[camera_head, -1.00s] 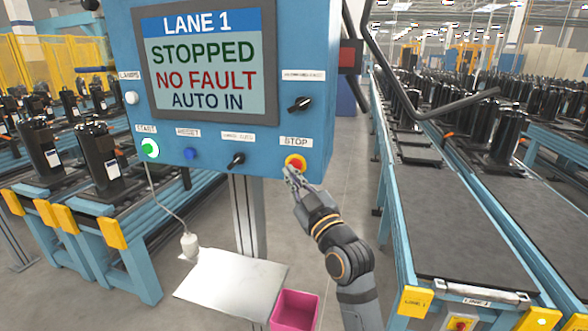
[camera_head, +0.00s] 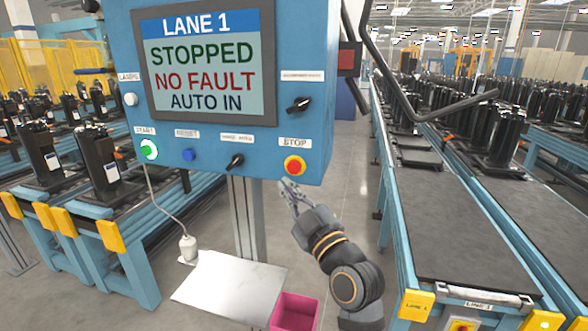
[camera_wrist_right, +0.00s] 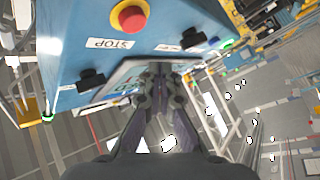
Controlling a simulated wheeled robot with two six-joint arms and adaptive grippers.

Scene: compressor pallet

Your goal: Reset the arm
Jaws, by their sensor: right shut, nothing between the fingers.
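My right gripper (camera_head: 286,186) is shut and empty, just below the lower edge of the blue control panel (camera_head: 222,135). It is apart from the red STOP button (camera_head: 294,165), which sits in a yellow ring right above its fingertips. In the right wrist view, the closed fingers (camera_wrist_right: 159,75) point past the panel, and the red button (camera_wrist_right: 129,16) shows above and to the left of them. The panel screen (camera_head: 206,62) reads LANE 1, STOPPED, NO FAULT, AUTO IN. My left gripper is not in view.
The panel also has a lit green START button (camera_head: 149,149), a blue RESET button (camera_head: 189,155) and black knobs. A metal plate (camera_head: 228,285) and a pink bin (camera_head: 294,311) are below. Conveyors (camera_head: 450,210) with black compressors run at right; bent bars stand beside the panel.

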